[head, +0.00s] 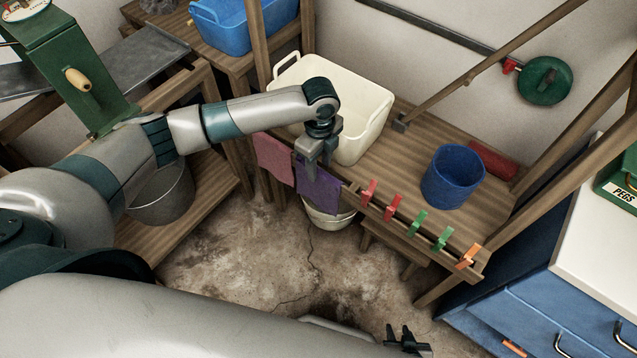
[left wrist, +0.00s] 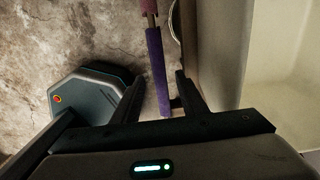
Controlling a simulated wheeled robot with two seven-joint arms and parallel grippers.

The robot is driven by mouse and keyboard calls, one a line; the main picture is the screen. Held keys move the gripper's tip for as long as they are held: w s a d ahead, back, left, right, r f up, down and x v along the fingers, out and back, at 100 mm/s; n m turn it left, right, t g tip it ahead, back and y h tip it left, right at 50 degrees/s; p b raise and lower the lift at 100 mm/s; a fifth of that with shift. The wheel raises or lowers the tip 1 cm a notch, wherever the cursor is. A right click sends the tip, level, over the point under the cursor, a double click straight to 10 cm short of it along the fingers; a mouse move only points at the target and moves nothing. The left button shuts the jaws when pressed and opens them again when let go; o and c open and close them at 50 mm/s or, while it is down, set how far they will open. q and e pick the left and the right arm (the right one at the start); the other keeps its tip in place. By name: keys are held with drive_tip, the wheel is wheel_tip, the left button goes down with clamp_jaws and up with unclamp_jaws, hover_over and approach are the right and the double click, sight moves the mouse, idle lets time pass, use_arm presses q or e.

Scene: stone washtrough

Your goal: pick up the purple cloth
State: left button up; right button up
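The purple cloth (head: 318,190) hangs over a wooden rail at the front of the wooden stand, to the right of a pink cloth (head: 274,160). My left gripper (head: 318,160) is right above the purple cloth, pointing down, its fingers at the cloth's top edge. In the left wrist view the purple cloth (left wrist: 157,70) shows as a narrow strip between the open fingers (left wrist: 160,88), with gaps on both sides. My right gripper (head: 405,340) is low at the bottom edge, away from the cloth; its opening is unclear.
Several coloured pegs, among them a red peg (head: 368,191), sit along the rail to the right. A cream tub (head: 365,105) stands behind the cloth and a blue bucket (head: 454,177) to the right. A pale bucket (head: 328,218) is below the cloth.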

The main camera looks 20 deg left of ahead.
use_arm(q)
drive_tip(key=shift+f, duration=0.4)
use_arm(e)
drive_tip(key=shift+s+f, duration=0.15)
use_arm(q)
drive_tip(key=shift+c, duration=0.3)
use_arm(e)
drive_tip(key=shift+a, duration=0.1)
use_arm(q)
drive_tip(key=c, duration=0.8)
drive_tip(key=shift+c, duration=0.2)
use_arm(e)
drive_tip(key=shift+w, duration=0.2)
use_arm(q)
drive_tip(key=shift+r, duration=0.2)
